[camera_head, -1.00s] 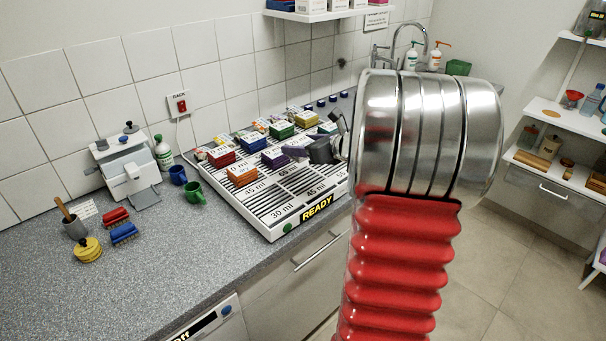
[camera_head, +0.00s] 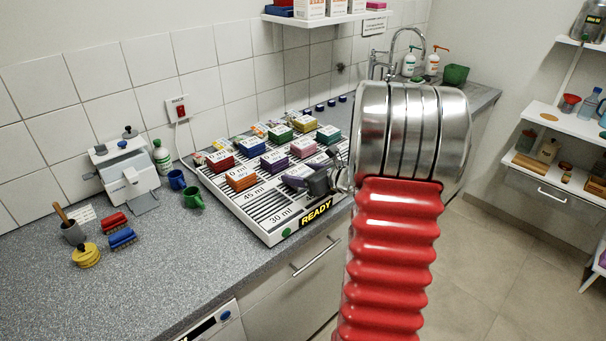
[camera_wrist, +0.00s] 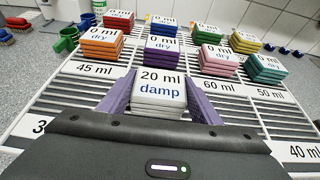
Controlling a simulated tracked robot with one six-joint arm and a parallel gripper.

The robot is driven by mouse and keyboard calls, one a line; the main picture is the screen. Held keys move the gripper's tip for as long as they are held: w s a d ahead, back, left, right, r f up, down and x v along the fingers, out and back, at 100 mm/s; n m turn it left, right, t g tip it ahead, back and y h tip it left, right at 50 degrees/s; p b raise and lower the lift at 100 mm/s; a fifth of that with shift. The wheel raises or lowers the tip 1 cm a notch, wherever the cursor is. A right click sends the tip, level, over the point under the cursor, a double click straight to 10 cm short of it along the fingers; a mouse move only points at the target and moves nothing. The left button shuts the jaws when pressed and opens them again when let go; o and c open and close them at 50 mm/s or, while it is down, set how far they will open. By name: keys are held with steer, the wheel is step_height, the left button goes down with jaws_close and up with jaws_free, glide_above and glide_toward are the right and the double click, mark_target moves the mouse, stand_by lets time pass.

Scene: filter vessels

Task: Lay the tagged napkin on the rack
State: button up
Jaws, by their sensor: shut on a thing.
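My gripper (camera_wrist: 160,108) is shut on a white folded napkin stack (camera_wrist: 158,106) whose tag reads "20 ml damp"; its purple fingers press both sides. In the head view my gripper (camera_head: 300,183) is over the front part of the rack (camera_head: 268,236), between the coloured stacks and the READY sign. The white slatted rack (camera_wrist: 35,107) has labels 45 ml, 60 ml, 50 ml and 40 ml around the held napkin. The gripper body and napkin hide the slats beneath, so I cannot tell whether the napkin touches them.
Coloured stacks tagged "0 ml dry" fill the rack's rear rows, including orange (camera_wrist: 101,44), purple (camera_wrist: 163,51), pink (camera_wrist: 219,63) and teal (camera_wrist: 265,70). A green mug (camera_head: 193,198) stands left of the rack. Slats beside the held napkin are bare.

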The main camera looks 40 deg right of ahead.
steer(key=shift+f, duration=0.25)
steer(key=shift+f, duration=0.1)
steer(key=o, duration=1.1)
steer(key=shift+c, duration=0.2)
steer(key=shift+s+d+r, duration=0.1)
steer(key=shift+s+r, duration=0.25)
steer(key=shift+s, duration=0.2)
steer(key=v, duration=1)
steer(key=shift+s+r, duration=0.2)
steer(key=shift+s, duration=0.15)
